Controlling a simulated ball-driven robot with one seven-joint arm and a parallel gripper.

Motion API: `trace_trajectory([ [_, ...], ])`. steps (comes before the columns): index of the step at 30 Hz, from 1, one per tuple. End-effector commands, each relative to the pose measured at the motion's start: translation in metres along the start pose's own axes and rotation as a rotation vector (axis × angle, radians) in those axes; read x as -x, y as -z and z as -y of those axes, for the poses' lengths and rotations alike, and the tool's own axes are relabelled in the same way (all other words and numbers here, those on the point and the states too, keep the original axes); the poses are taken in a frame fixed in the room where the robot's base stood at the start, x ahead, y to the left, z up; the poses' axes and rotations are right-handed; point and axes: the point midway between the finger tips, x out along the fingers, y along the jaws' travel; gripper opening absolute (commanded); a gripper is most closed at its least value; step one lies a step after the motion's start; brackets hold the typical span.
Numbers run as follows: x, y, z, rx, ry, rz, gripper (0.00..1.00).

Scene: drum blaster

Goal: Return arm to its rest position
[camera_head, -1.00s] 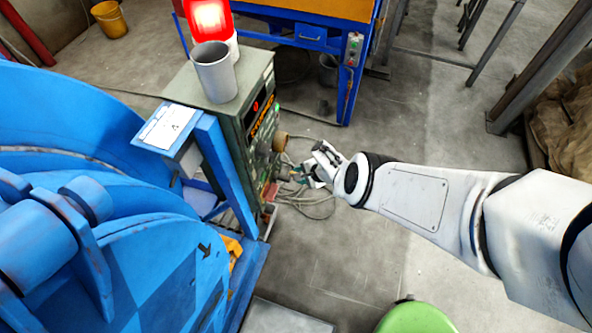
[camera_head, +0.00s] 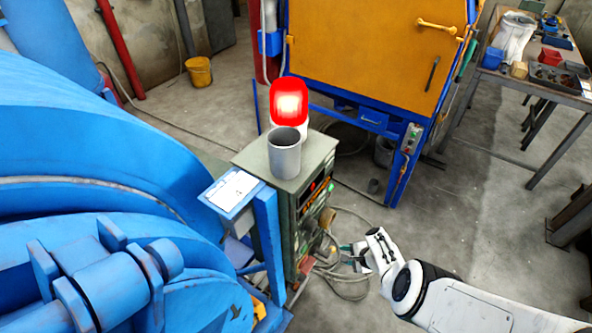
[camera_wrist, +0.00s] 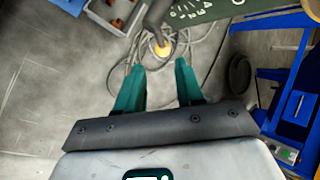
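My white arm (camera_head: 455,305) reaches in from the lower right in the head view. My gripper (camera_head: 350,254) is at its end, just right of the green control cabinet (camera_head: 262,162). In the wrist view, my gripper (camera_wrist: 159,75) shows two teal fingers standing apart with nothing between them. Beyond the fingers are loose cables (camera_wrist: 205,50) on the floor and a yellow-orange round part (camera_wrist: 163,48). From the head view, I cannot tell whether the gripper touches the cabinet.
The blue drum machine (camera_head: 90,180) fills the left. A grey cup (camera_head: 284,155) and a lit red lamp (camera_head: 289,100) stand on the cabinet. An orange and blue machine (camera_head: 365,50) and a workbench (camera_head: 530,85) are behind. The floor (camera_head: 440,215) at right is clear.

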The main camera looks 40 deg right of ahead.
Motion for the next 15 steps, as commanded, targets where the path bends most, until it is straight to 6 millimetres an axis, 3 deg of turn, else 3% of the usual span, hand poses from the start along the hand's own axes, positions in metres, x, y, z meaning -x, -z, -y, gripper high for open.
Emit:
trace_trajectory([
  [8,0.002,0.002,-0.003,0.031,-0.007,0.001,0.37],
  [15,0.026,0.005,-0.022,0.364,-0.104,0.045,0.37],
])
